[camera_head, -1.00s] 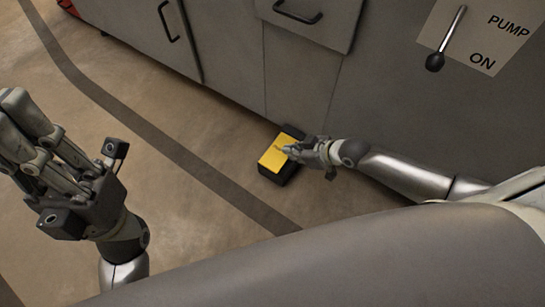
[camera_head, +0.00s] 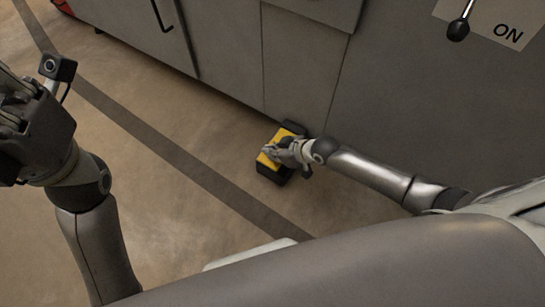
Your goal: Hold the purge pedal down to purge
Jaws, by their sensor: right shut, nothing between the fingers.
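The purge pedal (camera_head: 269,160) is a yellow-topped block with a dark base, on the floor against the foot of the grey cabinet. My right gripper (camera_head: 272,153) is shut and empty, with its fingers over the yellow top and hiding part of it. The fingers look to be on the pedal, but I cannot tell how far it is pressed. My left gripper (camera_head: 15,110) is at the left edge, well away from the pedal and partly cut off by the frame, so its fingers do not show clearly.
Grey cabinets (camera_head: 300,60) with a dark handle run along the back. A lever with a black knob (camera_head: 458,30) is at the upper right beside a plate marked ON. A dark stripe (camera_head: 190,168) crosses the brown floor, which is clear around the pedal's left side.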

